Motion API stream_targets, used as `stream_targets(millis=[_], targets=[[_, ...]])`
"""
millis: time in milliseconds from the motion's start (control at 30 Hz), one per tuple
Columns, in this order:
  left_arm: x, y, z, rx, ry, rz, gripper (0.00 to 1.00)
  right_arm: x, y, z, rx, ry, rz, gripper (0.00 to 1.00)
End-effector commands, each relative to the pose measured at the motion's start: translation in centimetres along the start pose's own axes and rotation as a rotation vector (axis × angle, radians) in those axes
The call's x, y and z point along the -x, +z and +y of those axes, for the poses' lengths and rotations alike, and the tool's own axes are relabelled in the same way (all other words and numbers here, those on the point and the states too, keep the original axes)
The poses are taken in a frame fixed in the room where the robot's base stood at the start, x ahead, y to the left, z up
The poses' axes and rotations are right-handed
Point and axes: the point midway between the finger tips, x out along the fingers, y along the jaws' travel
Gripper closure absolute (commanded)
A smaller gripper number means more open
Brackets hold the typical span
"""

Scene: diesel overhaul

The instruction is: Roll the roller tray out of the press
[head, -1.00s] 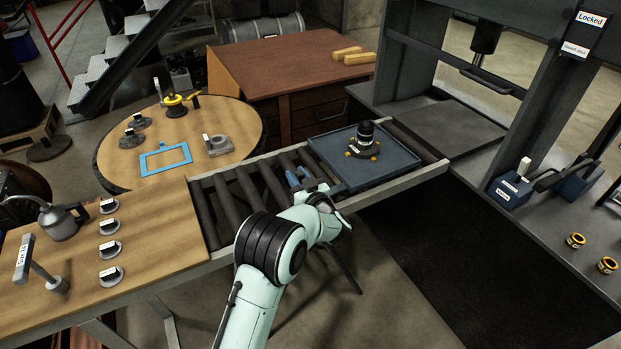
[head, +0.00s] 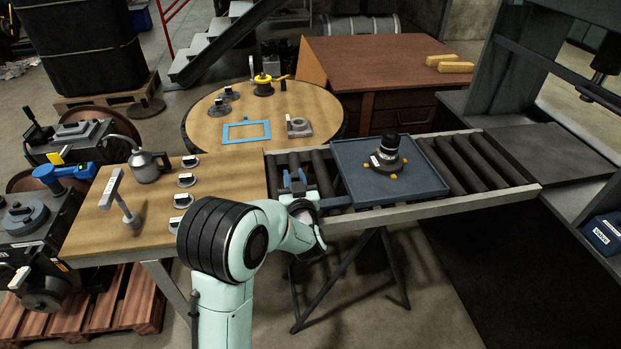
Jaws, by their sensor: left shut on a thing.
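The roller tray (head: 350,152), a shallow dark blue-grey tray, lies flat on the roller conveyor (head: 500,199), clear of the press (head: 562,150) at the right. It carries a dark round part (head: 391,158) with a black top, a white label and small orange feet. My left gripper (head: 297,182) is at the tray's left edge, over the rollers, and is shut on the tray there. The arm's wrist partly hides its fingers. My right gripper is not in view.
A wooden bench (head: 230,180) with an oil can (head: 148,164) and several small labelled parts adjoins the conveyor's left end. A round table (head: 215,137) and a brown desk (head: 390,66) stand behind. Several rollers right of the tray are bare.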

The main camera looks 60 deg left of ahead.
Motion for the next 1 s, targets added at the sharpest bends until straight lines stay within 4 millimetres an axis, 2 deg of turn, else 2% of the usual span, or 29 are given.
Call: stream_targets(millis=[200,533,567,600,867,1000], targets=[[0.05,0.15,-0.85,-0.002,0.002,-0.004,1.0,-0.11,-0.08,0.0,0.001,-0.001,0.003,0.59],[0.0,0.14,-1.08,-0.003,-0.003,-0.004,1.0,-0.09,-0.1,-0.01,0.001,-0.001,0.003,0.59],[0.0,0.14,-1.1,-0.003,-0.003,-0.004,0.62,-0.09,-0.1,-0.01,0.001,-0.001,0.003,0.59],[-0.01,0.13,-1.1,-0.003,-0.004,-0.004,0.51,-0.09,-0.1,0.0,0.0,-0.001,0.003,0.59],[0.02,0.03,-0.93,-0.001,0.0,-0.002,0.51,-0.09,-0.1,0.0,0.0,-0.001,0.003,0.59],[0.73,0.0,-0.89,0.001,0.001,-0.002,0.51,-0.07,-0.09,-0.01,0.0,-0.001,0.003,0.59]])
